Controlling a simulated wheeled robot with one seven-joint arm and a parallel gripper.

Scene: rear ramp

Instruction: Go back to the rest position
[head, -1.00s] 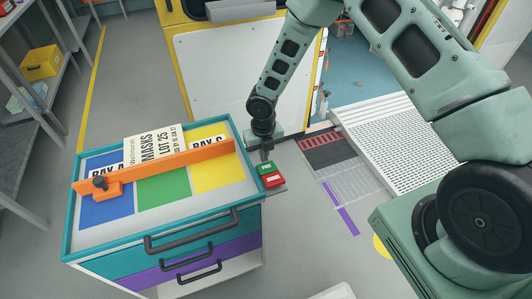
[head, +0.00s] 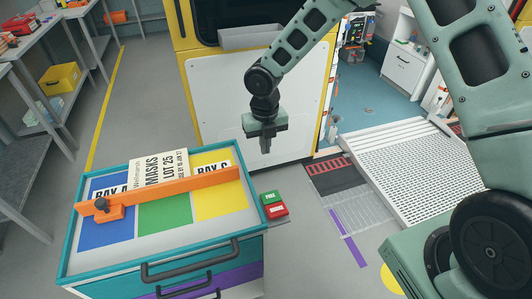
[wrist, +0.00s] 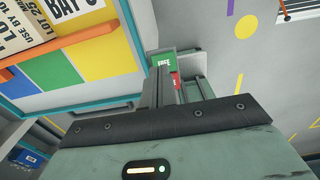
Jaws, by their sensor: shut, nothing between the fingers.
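My gripper (head: 265,146) hangs in the air above and behind the right end of the cart, with its fingers together and nothing between them. In the wrist view my gripper (wrist: 167,90) points down toward the green button (wrist: 162,60) and the red button (wrist: 175,80), which it partly covers. In the head view the green button (head: 271,197) and red button (head: 275,210) sit on a small shelf at the cart's right side, apart from my gripper.
A white-panelled yellow cabinet (head: 250,100) stands behind my gripper. A perforated ramp (head: 420,170) lies right. Grey shelves (head: 60,125) stand left.

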